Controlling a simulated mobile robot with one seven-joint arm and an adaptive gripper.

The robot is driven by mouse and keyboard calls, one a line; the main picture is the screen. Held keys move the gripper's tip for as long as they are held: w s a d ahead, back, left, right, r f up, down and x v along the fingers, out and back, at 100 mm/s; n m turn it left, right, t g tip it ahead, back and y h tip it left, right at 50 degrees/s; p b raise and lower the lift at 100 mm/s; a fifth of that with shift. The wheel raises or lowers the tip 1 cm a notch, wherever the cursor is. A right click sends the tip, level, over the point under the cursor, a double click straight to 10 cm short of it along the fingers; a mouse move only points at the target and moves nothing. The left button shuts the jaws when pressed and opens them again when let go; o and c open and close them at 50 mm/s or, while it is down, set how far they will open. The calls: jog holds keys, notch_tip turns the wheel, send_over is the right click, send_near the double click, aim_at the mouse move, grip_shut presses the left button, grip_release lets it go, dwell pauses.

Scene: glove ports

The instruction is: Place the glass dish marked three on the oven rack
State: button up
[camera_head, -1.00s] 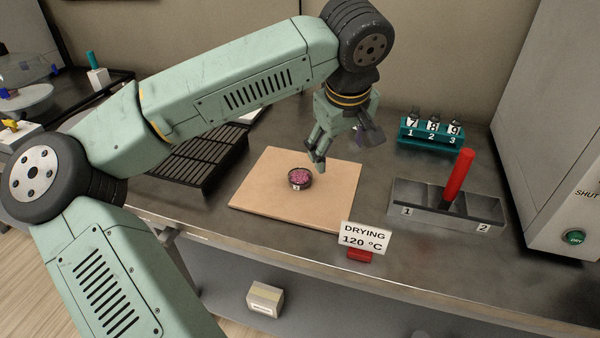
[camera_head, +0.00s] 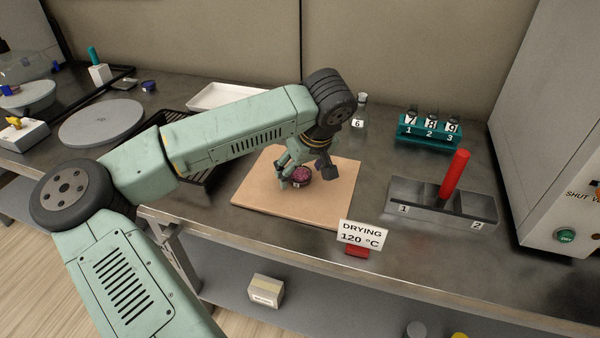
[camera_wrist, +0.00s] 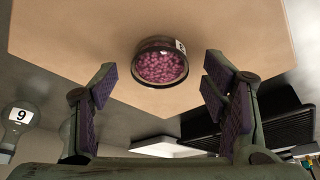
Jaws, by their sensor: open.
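A small round glass dish (camera_head: 302,175) filled with purple-pink pellets sits on a tan board (camera_head: 341,205). It also shows in the wrist view (camera_wrist: 160,68), with a white label on its rim too small to read there. My gripper (camera_head: 306,177) is open, low over the board, with its fingers on either side of the dish in the head view. In the wrist view the dish lies just beyond the gap between the open fingers (camera_wrist: 158,78), apart from both. A black slatted rack (camera_head: 197,187) is left of the board, mostly hidden by my arm; it also shows in the wrist view (camera_wrist: 275,131).
Right of the board are a grey holder (camera_head: 420,205) with a red rod (camera_head: 455,174) and a teal vial rack (camera_head: 430,138). A flask marked 6 (camera_head: 358,117) and a white tray (camera_head: 228,95) stand behind.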

jog(key=shift+f, duration=0.15)
jog(key=shift+c, duration=0.6)
jog(key=c, duration=1.2)
jog(key=shift+c, duration=0.2)
